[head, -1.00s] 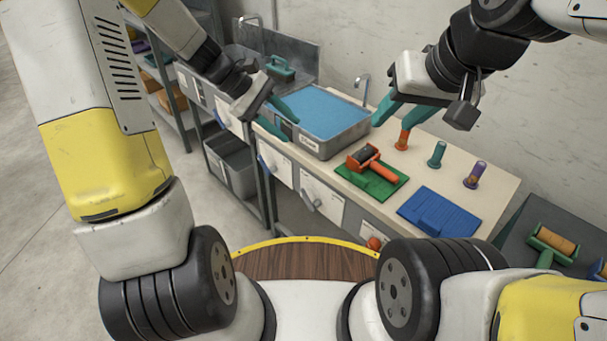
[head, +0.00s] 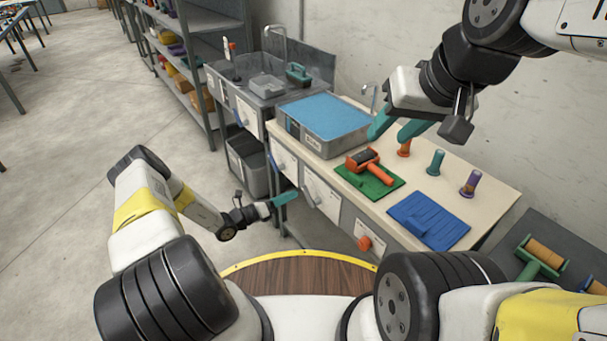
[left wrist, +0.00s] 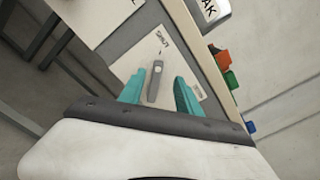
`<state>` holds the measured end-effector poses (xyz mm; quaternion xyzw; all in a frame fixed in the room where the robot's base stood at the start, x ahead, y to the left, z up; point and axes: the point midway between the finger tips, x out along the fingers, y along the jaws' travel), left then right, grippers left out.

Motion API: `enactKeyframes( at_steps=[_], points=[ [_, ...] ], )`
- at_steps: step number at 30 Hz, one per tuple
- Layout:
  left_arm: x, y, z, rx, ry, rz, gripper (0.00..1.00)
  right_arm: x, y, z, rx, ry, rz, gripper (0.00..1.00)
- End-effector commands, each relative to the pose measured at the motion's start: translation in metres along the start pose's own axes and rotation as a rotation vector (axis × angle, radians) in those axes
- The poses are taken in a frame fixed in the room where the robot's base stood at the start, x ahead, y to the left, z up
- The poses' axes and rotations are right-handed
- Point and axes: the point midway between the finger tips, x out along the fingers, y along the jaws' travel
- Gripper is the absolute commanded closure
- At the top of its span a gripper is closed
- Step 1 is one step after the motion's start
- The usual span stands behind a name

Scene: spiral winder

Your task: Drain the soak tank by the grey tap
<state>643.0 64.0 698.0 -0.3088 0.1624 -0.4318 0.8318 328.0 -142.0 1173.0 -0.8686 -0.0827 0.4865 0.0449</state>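The soak tank (head: 318,148) is a grey tray full of blue liquid on the bench top. The corner of its lettered wall (left wrist: 211,10) shows in the left wrist view. The grey tap (head: 312,190) is a lever on a white plate on the bench front. In the left wrist view, the grey tap (left wrist: 154,84) appears beyond and between my fingers, with nothing gripped. The plate's lettering is too small to read surely. My left gripper (head: 285,199) is open, low in front of the bench. My right gripper (head: 398,128) is open and empty above the bench.
A grey bin (head: 249,165) is beneath the sink unit.

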Motion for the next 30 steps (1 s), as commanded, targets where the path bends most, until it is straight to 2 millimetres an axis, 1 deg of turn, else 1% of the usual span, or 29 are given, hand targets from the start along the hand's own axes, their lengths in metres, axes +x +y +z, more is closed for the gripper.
enactKeyframes(
  at_steps=[2,5,12,15,18,22,28,29,30],
  points=[
    [0.002,0.004,-0.004,-0.02,-0.015,0.01,0.6,0.0,0.0,0.0,0.0,0.0,0.0,0.6],
    [0.011,0.004,-0.004,-0.023,-0.016,0.01,0.6,0.0,0.0,0.0,0.0,0.0,0.0,0.6],
    [0.05,0.004,-0.004,-0.021,-0.014,0.009,0.6,0.0,0.0,0.0,0.0,0.0,0.0,0.6],
    [0.063,0.004,-0.004,-0.019,-0.013,0.009,0.6,0.0,0.0,0.0,0.0,0.0,0.0,0.6],
    [0.072,0.004,-0.004,-0.02,-0.013,0.01,0.6,0.0,0.0,0.0,0.0,0.0,0.0,0.6],
    [0.077,0.005,-0.003,-0.021,-0.014,0.011,0.6,0.0,0.0,0.0,0.0,0.0,0.0,0.6],
    [0.077,0.005,-0.003,-0.021,-0.014,0.011,0.6,0.0,0.0,0.0,0.0,0.0,0.0,0.6],
    [0.077,0.005,-0.003,-0.021,-0.014,0.011,0.62,0.0,0.0,0.0,0.0,0.0,0.0,0.6],
    [0.077,0.005,-0.003,-0.021,-0.014,0.011,0.7,0.0,0.0,0.0,0.0,0.0,0.0,0.6]
  ],
)
